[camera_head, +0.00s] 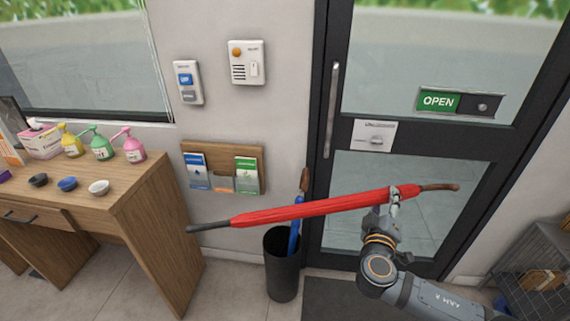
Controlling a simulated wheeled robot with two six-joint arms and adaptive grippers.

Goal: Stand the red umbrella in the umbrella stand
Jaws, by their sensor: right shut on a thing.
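The red umbrella (310,208) is furled, with a black tip at the left and a brown curved handle at the right. It lies nearly level across the view. My right gripper (394,194) is shut on the red umbrella near its handle end. The umbrella stand (282,275) is a black cylinder on the floor against the wall, left of the door. A blue umbrella (294,238) with a brown handle stands in it. The red umbrella passes in front of the blue one and above the stand's rim. My left gripper is not in view.
A wooden counter (130,200) at the left holds small bowls, pump bottles and a tissue box. A wall rack (222,168) with leaflets hangs above the stand. A glass door (400,230) stands behind my right arm, with a dark mat (330,300) before it. A wire basket (535,270) is at the right.

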